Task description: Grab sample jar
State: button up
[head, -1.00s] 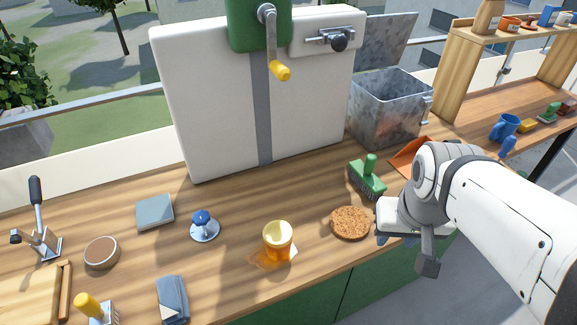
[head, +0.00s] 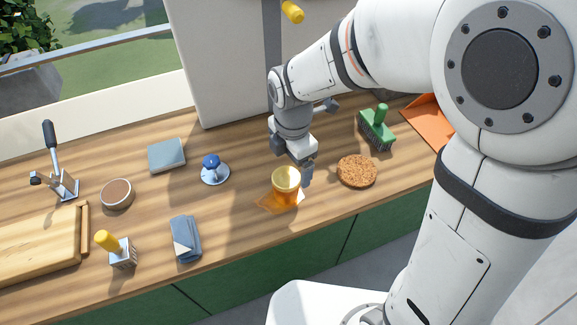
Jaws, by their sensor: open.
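The sample jar (head: 286,186) is a small clear jar of amber honey. It stands upright on the wooden counter and casts an orange glow to its lower left. My gripper (head: 293,165) is open, with its fingers pointing down close to the jar's upper rim. One finger shows at the jar's right side and the other at its upper left. I cannot tell whether either finger touches the jar. The gripper's body hides the counter just behind the jar.
A cork mat (head: 357,171) lies right of the jar, with a green brush (head: 377,128) and orange dustpan (head: 432,122) beyond. A blue-knobbed item (head: 214,170) stands left, and a folded blue cloth (head: 186,238) lies lower left. The counter's front edge is near.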

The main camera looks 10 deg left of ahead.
aim_at(286, 176)
jog(key=shift+a+f+n, duration=0.3)
jog(key=shift+a+n, duration=0.1)
jog(key=shift+a, duration=0.05)
jog(key=shift+s+f, duration=0.1)
jog(key=shift+f, duration=0.25)
notch_tip(286, 176, down, 7)
jog(key=shift+s+a+p, duration=0.1)
jog(key=shift+s+p, duration=0.05)
jog(key=shift+p, duration=0.15)
jog(key=c, duration=1.3)
